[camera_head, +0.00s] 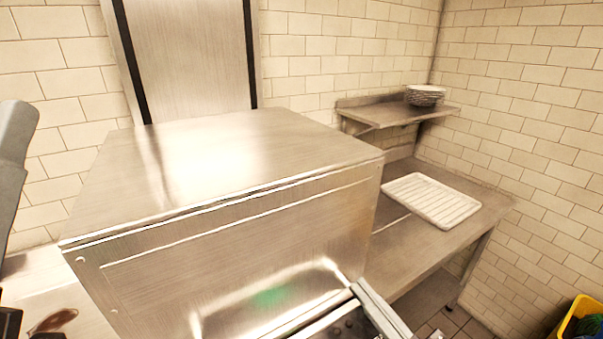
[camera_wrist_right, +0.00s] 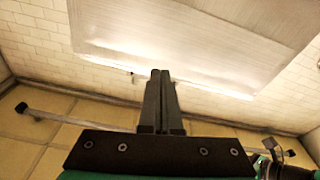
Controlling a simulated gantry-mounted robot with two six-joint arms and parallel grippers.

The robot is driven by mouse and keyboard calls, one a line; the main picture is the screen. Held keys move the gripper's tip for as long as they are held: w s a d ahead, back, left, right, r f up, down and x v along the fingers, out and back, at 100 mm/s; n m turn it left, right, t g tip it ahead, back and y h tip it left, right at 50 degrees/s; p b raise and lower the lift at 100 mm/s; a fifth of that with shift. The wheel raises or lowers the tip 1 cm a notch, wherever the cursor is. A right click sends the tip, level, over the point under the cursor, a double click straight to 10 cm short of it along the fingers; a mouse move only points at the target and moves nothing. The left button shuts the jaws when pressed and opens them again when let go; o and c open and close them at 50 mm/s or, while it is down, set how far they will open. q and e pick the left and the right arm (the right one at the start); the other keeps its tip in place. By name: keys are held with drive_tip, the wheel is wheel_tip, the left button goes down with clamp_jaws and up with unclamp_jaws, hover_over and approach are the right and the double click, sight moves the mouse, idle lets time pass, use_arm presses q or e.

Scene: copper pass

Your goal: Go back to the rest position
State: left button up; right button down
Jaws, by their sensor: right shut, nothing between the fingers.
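In the right wrist view, my right gripper (camera_wrist_right: 160,73) is shut, with its two dark fingers together and nothing between them. It points toward a large pale metal panel and a tiled wall, and touches nothing that I can see. I cannot make out the right gripper in the head view. My left gripper is not clearly visible; a grey part (camera_head: 12,150) at the left edge of the head view looks like an arm link.
A large steel box-shaped machine (camera_head: 225,230) fills the middle of the head view. To its right, a steel counter (camera_head: 400,255) carries a white rack (camera_head: 432,200). A wall shelf (camera_head: 385,115) holds stacked plates (camera_head: 425,96). A yellow bin (camera_head: 573,313) stands bottom right.

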wheel_tip(320, 180, up, 16)
drive_tip(key=s+r+t, duration=0.1)
drive_tip(key=s+t, duration=0.1)
drive_tip(key=t, duration=0.2)
drive_tip(key=s+d+r+m+t+h, duration=0.6)
drive_tip(key=s+d+r+m+h, duration=0.2)
drive_tip(key=r, duration=0.4)
wheel_tip(320, 180, down, 12)
drive_tip(key=b, duration=1.1)
drive_tip(key=shift+a+f+n, duration=0.15)
drive_tip(key=shift+n, duration=0.15)
drive_tip(key=shift+w, duration=0.15)
